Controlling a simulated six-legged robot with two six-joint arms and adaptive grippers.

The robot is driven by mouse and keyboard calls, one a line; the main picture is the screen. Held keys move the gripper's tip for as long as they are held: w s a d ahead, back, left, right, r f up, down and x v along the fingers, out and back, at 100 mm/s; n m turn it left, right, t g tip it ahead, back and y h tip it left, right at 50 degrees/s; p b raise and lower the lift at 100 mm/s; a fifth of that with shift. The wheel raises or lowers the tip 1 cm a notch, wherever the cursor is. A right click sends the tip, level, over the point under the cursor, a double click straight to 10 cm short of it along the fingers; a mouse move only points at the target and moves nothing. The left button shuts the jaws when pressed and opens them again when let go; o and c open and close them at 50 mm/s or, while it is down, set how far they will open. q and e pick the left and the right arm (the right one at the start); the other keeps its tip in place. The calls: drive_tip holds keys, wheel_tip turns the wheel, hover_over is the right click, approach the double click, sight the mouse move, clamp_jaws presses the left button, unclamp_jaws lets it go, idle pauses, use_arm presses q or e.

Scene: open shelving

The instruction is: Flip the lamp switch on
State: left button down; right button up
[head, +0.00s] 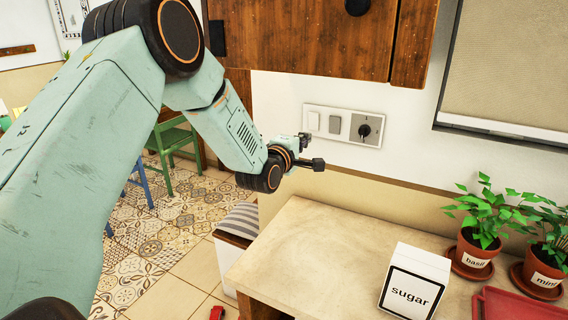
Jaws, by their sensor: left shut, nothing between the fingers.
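A white switch panel (343,125) is on the wall above the counter, under the wooden cabinet. It has a white rocker switch (313,121) at left, a light grey rocker switch (334,124) in the middle and a black rotary knob (364,130) on a grey plate at right. No label shows which one is for the lamp, and no lamp is in view. My left gripper (316,163) is shut and empty, just below and left of the panel in the picture. Whether it touches the wall, I cannot tell. My right gripper is not in view.
The counter (310,250) below holds a sugar box (414,281), a basil pot (474,254), a mint pot (543,271) and a red tray (520,306). The wooden cabinet (310,35) hangs above the panel. The counter's left part is clear. Chairs stand at the back left.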

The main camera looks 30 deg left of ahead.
use_arm(q)
drive_tip(key=s+f, duration=0.1)
drive_tip(key=s, duration=0.9)
drive_tip(key=shift+d, duration=0.15)
drive_tip(key=shift+w+d+f, duration=0.1)
